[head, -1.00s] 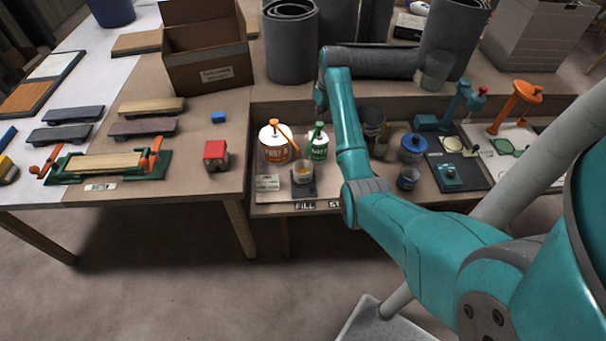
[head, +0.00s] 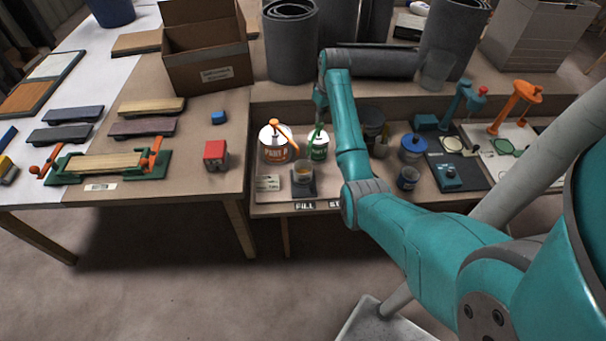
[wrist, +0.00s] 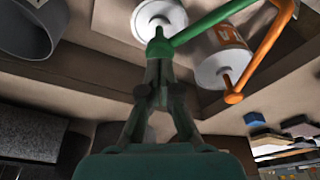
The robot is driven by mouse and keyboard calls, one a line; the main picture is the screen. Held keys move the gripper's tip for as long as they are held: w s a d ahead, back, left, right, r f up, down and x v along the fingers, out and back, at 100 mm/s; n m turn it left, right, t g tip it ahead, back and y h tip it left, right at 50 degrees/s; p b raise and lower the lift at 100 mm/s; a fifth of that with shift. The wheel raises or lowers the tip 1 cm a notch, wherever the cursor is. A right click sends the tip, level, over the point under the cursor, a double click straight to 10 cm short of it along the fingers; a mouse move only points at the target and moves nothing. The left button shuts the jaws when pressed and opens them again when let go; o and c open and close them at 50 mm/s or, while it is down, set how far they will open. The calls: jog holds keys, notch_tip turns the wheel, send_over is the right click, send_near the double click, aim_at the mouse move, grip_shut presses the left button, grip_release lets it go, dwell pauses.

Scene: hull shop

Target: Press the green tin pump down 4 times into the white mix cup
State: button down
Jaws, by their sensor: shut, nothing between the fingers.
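The green tin (head: 318,152) stands in the bench recess, with a green pump on top. In the wrist view the green pump head (wrist: 158,46) is right at my fingertips, its spout reaching to the upper right. My gripper (wrist: 157,75) is shut and empty, its tips at the top of the pump and seemingly touching it. In the head view my gripper (head: 320,108) is above the green tin, partly hidden by my arm. The mix cup (head: 303,172) stands on a dark pad in front of the green tin, with some amber content showing.
A white tin with an orange pump (head: 274,150) stands close to the left of the green tin. A dark can (head: 371,122), a blue-lidded jar (head: 412,148) and a dark plate with a teal device (head: 450,178) are to the right. Grey rolls (head: 291,45) stand behind.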

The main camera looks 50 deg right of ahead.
jog(key=shift+f, duration=1.35)
jog(key=shift+r, duration=1.65)
jog(key=shift+f, duration=0.2)
jog(key=shift+f, duration=1.45)
jog(key=shift+r, duration=1.65)
